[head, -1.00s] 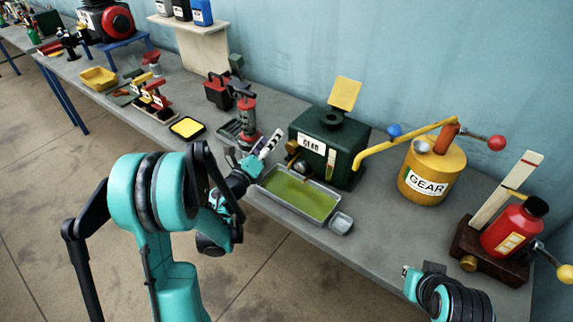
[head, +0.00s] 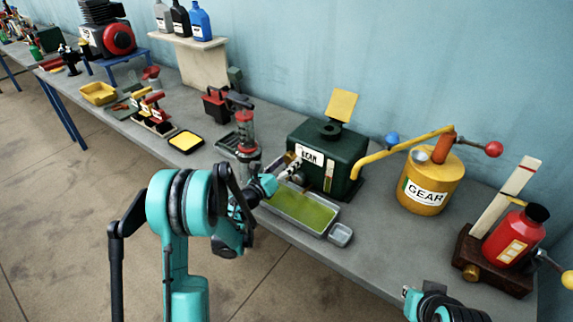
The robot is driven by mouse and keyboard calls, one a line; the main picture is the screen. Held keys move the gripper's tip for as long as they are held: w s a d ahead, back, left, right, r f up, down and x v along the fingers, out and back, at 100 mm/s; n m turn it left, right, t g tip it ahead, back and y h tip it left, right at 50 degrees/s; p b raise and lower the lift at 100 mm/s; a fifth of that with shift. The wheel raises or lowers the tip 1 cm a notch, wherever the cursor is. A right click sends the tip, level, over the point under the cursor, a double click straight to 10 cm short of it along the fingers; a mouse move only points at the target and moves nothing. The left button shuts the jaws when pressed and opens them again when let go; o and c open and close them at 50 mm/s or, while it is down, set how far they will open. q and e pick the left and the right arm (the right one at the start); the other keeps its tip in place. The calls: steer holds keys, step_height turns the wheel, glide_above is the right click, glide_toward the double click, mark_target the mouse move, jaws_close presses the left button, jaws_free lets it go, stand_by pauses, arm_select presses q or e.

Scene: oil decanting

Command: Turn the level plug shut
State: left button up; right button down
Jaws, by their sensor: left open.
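A dark green gear oil box (head: 345,160) stands on the bench with its lid raised. A small brass fitting, apparently the level plug (head: 298,178), shows low on its front left, partly hidden by my left gripper. My left gripper (head: 292,167) is open, with its fingers right at the box's front by the fitting. I cannot tell if they touch it. A shallow tray (head: 337,213) of yellow-green oil lies in front of the box, under the gripper. Part of my right arm shows at the bottom right; its gripper (head: 408,292) is too small and cut off to read.
A yellow GEAR can (head: 430,181) with a pump lever stands to the right, and a red bottle (head: 514,238) on a wooden stand beyond it. A red and black pump (head: 246,135) stands just left of the box. A small grey cup (head: 340,235) sits at the tray's corner.

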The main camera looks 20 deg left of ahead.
arm_select(q)
steer(key=c, duration=1.2)
steer(key=shift+o, duration=0.2)
